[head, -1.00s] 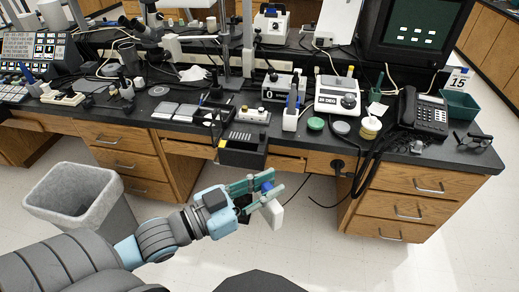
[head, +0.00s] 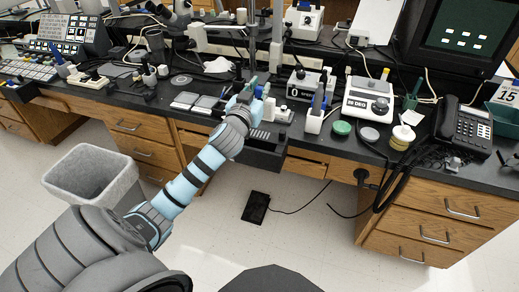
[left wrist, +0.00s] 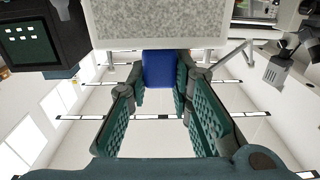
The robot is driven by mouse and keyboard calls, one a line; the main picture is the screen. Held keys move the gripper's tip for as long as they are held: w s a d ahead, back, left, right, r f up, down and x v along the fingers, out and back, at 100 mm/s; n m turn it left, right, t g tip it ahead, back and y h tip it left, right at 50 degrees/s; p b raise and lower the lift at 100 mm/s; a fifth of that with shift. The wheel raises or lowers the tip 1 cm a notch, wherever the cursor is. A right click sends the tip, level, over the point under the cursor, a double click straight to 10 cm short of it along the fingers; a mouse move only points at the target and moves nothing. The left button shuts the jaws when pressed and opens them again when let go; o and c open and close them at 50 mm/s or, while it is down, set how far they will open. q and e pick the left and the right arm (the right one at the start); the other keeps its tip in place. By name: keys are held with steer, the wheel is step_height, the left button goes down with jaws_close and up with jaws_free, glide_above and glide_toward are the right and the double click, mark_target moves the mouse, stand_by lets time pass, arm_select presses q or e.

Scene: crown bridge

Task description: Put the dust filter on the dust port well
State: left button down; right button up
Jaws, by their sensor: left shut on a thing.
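My left gripper (head: 256,92) is over the front edge of the black bench, its fingers shut on a blue grip (left wrist: 158,70). The blue grip belongs to a white-framed block with a speckled grey face, which I take as the dust filter (left wrist: 155,25). In the head view only a small white part of the filter (head: 268,108) shows beside the fingers. A dark box (head: 262,158) at the bench's front edge, below the gripper, may hold the dust port well; my arm partly covers it and I cannot make out the well. My right gripper is not in view.
Flat grey pads (head: 185,100) lie left of the gripper. A white holder with blue pens (head: 315,120), a scale (head: 368,100) and a telephone (head: 463,130) stand to the right. A grey bin (head: 95,175) and a black pedal (head: 255,207) are on the floor.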

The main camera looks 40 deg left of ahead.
arm_select(q)
steer(key=b, duration=0.6)
glide_above(260, 139)
steer(key=s+d, duration=0.1)
steer(key=s, duration=0.1)
step_height(260, 139, down, 14)
steer(key=f+b, duration=0.1)
steer(key=f, duration=0.2)
steer(key=f+b, duration=0.1)
steer(key=shift+s+d+f+b, duration=0.15)
steer(key=shift+d+f+b, duration=0.1)
steer(key=shift+b, duration=0.05)
steer(key=shift+f, duration=0.1)
steer(key=c, duration=1.4)
jaws_free()
steer(key=shift+c, duration=0.2)
